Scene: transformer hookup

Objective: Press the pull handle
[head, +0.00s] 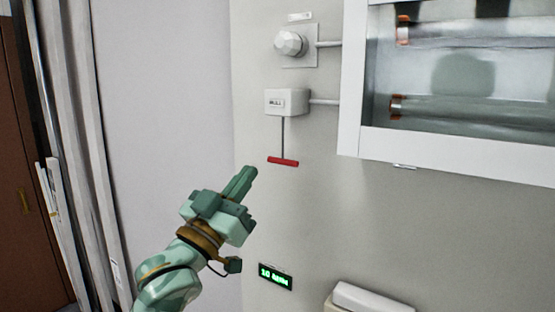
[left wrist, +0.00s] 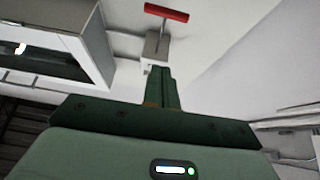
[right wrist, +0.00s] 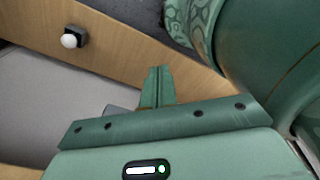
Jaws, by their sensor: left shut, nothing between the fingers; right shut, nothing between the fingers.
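The pull handle (head: 283,162) is a red horizontal bar. It hangs on a thin rod below a white box (head: 286,102) on the grey wall. My left gripper (head: 248,172) is shut and empty, a little below and to the left of the red handle, and apart from it. In the left wrist view the red handle (left wrist: 166,12) shows at the top, beyond the shut fingers (left wrist: 162,72). My right gripper (right wrist: 158,72) shows only in its own wrist view, shut and empty, away from the handle.
A white-framed glass cabinet (head: 450,160) is on the wall at the upper right. A faceted white knob (head: 290,43) sits above the box. A small green display (head: 275,276) and a white box top (head: 370,298) are lower down. Wall around the handle is clear.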

